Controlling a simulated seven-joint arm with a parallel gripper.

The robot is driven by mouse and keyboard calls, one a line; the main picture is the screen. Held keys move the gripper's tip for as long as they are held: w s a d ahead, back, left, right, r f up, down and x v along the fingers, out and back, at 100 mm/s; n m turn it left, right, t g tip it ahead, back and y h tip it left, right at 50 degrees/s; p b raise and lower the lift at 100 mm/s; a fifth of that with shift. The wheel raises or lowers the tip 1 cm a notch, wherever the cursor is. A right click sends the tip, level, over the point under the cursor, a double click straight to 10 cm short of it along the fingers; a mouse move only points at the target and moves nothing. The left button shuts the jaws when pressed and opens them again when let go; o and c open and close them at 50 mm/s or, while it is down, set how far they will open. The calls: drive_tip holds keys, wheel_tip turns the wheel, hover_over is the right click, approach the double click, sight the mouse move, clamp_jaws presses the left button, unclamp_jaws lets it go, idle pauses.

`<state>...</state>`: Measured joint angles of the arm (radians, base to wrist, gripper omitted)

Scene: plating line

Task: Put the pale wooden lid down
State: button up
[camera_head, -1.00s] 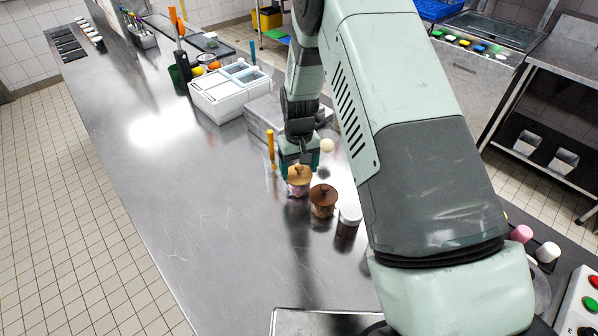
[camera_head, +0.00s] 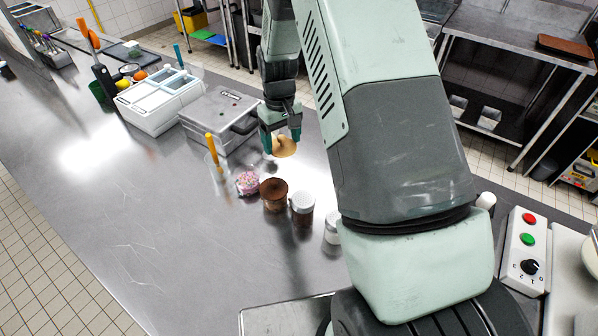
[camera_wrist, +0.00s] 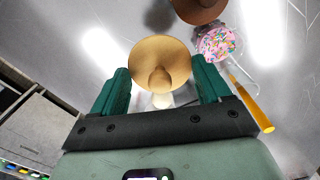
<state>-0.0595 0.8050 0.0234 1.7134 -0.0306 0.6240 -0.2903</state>
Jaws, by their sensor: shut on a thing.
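The pale wooden lid (camera_head: 286,149) is a round tan disc with a knob, and it also shows in the wrist view (camera_wrist: 160,54). My gripper (camera_head: 280,139) is shut on its knob and holds it in the air, clear of the jars. In the wrist view the two green fingers (camera_wrist: 160,88) stand on either side of the knob. The jar of pink sprinkles (camera_head: 247,183) stands uncovered on the counter, to the left of and below the lid in the head view. Its colourful sprinkles show in the wrist view (camera_wrist: 219,42).
A jar with a brown lid (camera_head: 273,194) and white-topped jars (camera_head: 302,204) stand in a row beside the sprinkles jar. A metal box (camera_head: 215,112) is behind. The steel counter (camera_head: 130,215) is bare at the left.

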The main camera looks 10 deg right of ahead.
drive_tip(key=d+f, duration=0.3)
drive_tip(key=d, duration=0.4)
hover_over(309, 177)
wheel_tip(309, 177, down, 5)
drive_tip(key=shift+f, duration=2.2)
drive_tip(key=shift+f, duration=0.15)
drive_tip(key=o, duration=1)
